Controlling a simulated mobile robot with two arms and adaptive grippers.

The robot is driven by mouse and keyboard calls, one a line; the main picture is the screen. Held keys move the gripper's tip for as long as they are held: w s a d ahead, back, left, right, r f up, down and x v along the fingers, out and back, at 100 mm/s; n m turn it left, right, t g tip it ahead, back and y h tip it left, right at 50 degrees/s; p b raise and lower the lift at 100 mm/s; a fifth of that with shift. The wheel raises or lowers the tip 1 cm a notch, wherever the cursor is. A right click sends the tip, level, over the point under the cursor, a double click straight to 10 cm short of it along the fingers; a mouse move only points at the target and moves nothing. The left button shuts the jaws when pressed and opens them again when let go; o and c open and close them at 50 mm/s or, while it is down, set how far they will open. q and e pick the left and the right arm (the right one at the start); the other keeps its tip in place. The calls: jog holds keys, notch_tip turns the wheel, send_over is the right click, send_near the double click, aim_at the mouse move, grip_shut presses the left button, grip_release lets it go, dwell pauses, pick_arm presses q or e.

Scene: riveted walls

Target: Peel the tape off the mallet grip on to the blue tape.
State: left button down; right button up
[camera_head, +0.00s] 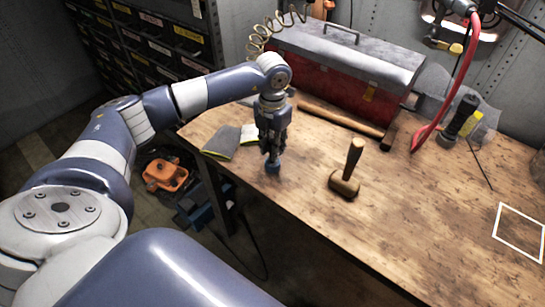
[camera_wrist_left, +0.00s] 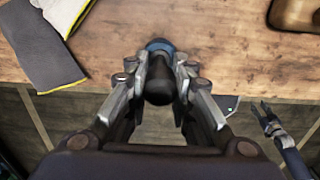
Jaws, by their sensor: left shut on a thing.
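A wooden mallet (camera_head: 344,183) rests on its head on the workbench, its handle pointing up; I make out no tape on the grip. Its brown head appears to show at the top right of the left wrist view (camera_wrist_left: 297,12). My left gripper (camera_head: 272,158) points down near the bench's front edge, left of the mallet and apart from it. I cannot tell whether this is the blue tape.
Grey and white gloves (camera_head: 222,142) lie left of my gripper. A red toolbox (camera_head: 325,75), a long-handled hammer (camera_head: 345,119) and a black and yellow tool (camera_head: 460,118) are farther back. A white outlined square (camera_head: 519,212) marks the right side. The front-right bench is clear.

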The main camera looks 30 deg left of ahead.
pick_arm(q)
jog(key=shift+r+p, duration=1.2)
jog(key=shift+r, duration=1.2)
